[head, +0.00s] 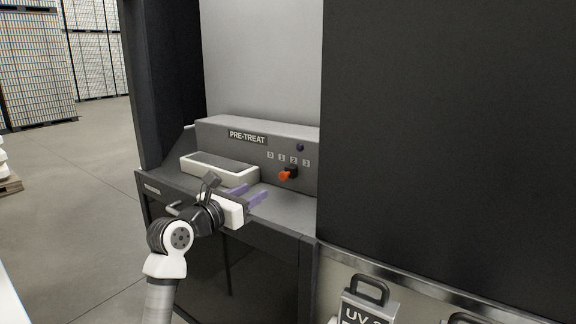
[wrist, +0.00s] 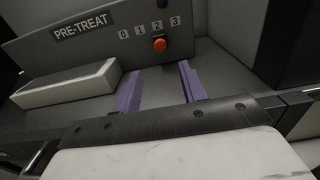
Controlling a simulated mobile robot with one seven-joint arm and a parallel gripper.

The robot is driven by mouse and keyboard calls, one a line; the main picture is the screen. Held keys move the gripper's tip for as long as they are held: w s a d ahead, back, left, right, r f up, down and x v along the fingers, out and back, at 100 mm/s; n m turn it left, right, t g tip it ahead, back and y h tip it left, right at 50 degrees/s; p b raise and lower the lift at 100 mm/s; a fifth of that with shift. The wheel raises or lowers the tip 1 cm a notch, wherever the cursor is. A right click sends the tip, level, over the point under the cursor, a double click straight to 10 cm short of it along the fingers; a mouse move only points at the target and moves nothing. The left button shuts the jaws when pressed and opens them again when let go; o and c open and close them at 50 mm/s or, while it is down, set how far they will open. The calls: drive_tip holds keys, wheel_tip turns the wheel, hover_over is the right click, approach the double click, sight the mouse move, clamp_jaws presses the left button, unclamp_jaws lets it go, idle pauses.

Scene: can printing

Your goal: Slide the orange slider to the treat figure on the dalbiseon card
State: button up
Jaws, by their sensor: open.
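The orange slider (head: 286,175) sits on the front of the grey PRE-TREAT panel (head: 218,133), below a row of marks 0, 1, 2, 3. In the wrist view the slider (wrist: 160,45) stands under the 2. My gripper (head: 254,191) is open and empty, with its purple fingers pointing at the panel. In the wrist view the fingertips (wrist: 161,70) are spread to either side of the slider, short of it and lower in the picture. No dalbiseon card shows in either view.
A pale box with a dark top (head: 222,168) stands left of the fingers, before the panel; it also shows in the wrist view (wrist: 68,87). A dark blue knob (head: 300,147) is above the marks. A tall black wall (head: 440,130) closes off the right.

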sight(282, 176)
drive_tip(key=p+x, duration=0.4)
drive_tip(key=x, duration=0.8)
drive_tip(key=shift+w+d+r, duration=0.15)
drive_tip(key=shift+w+d, duration=0.3)
drive_tip(key=shift+w, duration=0.2)
clamp_jaws()
